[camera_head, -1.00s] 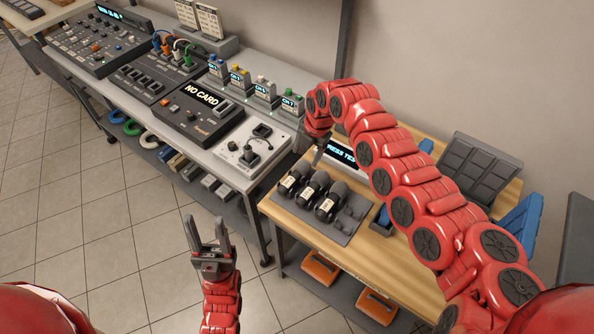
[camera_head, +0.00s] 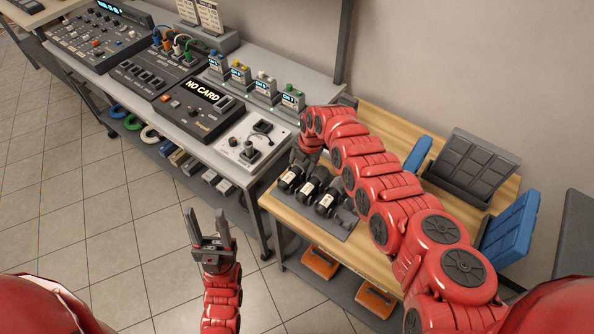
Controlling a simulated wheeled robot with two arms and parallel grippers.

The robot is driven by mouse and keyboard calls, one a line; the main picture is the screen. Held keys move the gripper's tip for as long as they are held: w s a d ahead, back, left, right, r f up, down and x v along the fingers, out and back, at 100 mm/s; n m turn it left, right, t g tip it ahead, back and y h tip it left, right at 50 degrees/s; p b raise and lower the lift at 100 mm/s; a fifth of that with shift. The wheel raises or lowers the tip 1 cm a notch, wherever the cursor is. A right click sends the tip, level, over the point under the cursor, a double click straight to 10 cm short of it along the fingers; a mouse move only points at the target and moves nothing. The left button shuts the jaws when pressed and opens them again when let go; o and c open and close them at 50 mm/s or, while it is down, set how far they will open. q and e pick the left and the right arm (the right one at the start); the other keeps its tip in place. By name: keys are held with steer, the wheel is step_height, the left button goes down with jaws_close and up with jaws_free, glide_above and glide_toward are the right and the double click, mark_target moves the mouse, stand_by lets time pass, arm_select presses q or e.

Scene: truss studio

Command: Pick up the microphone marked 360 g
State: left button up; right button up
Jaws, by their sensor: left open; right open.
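Several dark microphones with white labels lie side by side on a grey mat (camera_head: 312,222) on the wooden table. They are a left microphone (camera_head: 291,178), a middle microphone (camera_head: 311,187) and a right microphone (camera_head: 329,199). The label print is too small to read, so I cannot tell which is marked 360 g. My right gripper (camera_head: 301,168) is at the far end of the left and middle microphones, pointing down and partly hidden by its own arm. My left gripper (camera_head: 209,232) is open and empty over the floor, left of the table.
A grey bench (camera_head: 213,150) with mixers and a NO CARD device (camera_head: 197,103) stands at left.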

jaws_close()
stand_by(0.4)
